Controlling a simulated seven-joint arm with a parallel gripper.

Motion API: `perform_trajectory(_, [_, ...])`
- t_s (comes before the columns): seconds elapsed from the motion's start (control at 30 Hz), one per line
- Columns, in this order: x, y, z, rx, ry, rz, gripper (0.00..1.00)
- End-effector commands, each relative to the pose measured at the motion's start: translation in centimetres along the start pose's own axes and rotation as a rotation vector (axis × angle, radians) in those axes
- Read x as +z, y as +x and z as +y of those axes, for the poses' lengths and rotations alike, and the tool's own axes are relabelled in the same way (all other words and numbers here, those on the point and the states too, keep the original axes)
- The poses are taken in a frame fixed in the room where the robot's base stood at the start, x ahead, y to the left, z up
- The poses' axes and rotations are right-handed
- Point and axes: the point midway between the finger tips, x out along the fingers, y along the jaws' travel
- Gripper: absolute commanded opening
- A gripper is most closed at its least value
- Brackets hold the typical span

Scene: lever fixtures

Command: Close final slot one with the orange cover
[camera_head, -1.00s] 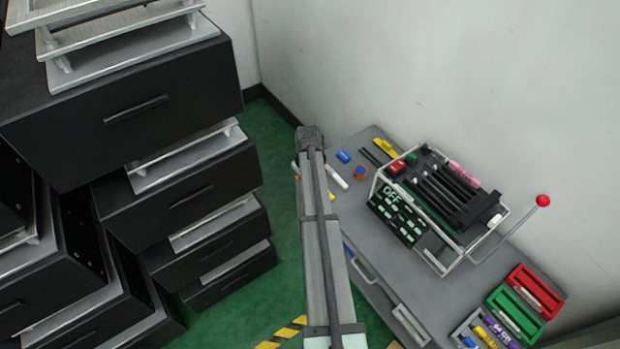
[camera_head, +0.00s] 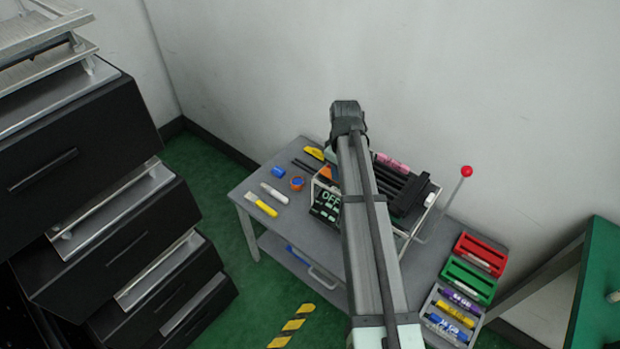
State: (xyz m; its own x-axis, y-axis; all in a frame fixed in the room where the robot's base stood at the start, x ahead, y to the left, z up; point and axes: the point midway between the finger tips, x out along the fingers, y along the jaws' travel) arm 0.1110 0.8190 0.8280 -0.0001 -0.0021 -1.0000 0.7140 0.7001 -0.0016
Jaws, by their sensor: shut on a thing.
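My arm crosses the middle of the view and ends in a dark joint over the rack; my gripper and whatever it holds are hidden behind the arm. The slotted rack (camera_head: 405,192) in a wire frame stands on the grey table, with dark bars and a panel marked OFF (camera_head: 330,200). A small orange piece (camera_head: 325,174) shows at the rack's left end, just left of my arm; I cannot tell whether it is the orange cover or whether it is held. Part of the rack is hidden by my arm, and I cannot tell which slot is slot one.
On the table (camera_head: 262,180) lie a yellow marker (camera_head: 260,205), a white marker (camera_head: 273,193), a blue piece (camera_head: 278,172) and a round orange-blue piece (camera_head: 297,183). A red-knobbed lever (camera_head: 466,172) rises right of the rack. Red (camera_head: 480,254), green (camera_head: 468,280) and grey trays stand at right. Black drawers (camera_head: 75,160) stand left.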

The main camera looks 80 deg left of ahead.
Motion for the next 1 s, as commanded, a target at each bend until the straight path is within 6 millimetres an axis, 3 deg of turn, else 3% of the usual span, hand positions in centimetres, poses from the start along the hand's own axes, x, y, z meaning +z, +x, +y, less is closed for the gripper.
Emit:
perform_trajectory(0.03, [1.6, -1.0, 0.7, 0.002, 0.002, 0.001, 0.00])
perform_trajectory(0.2, [5.6, -3.4, 2.5, 0.002, -0.003, 0.002, 0.00])
perform_trajectory(0.4, [8.3, -5.1, 3.6, 0.002, -0.008, 0.002, 0.00])
perform_trajectory(1.0, [8.9, -5.4, 3.9, 0.001, -0.010, 0.001, 0.00])
